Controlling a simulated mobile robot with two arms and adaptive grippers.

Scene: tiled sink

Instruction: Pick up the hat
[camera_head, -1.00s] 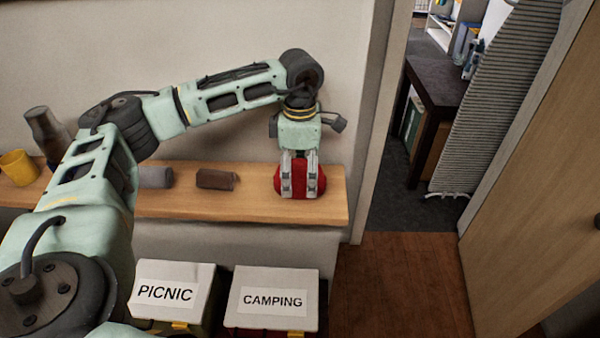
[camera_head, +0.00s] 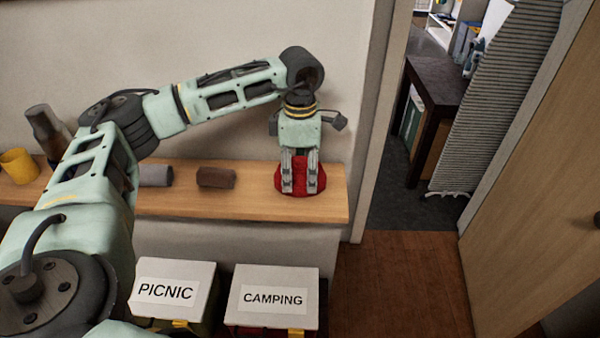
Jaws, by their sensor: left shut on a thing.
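The red hat (camera_head: 317,179) sits at the right end of the wooden shelf (camera_head: 245,205). My left gripper (camera_head: 300,187) points straight down over it, with its two fingers in front of the hat and shut on it. The hat appears to be still at shelf level. My right gripper is not in view.
Below are boxes marked PICNIC (camera_head: 172,288) and CAMPING (camera_head: 273,297). A doorway opens at right.

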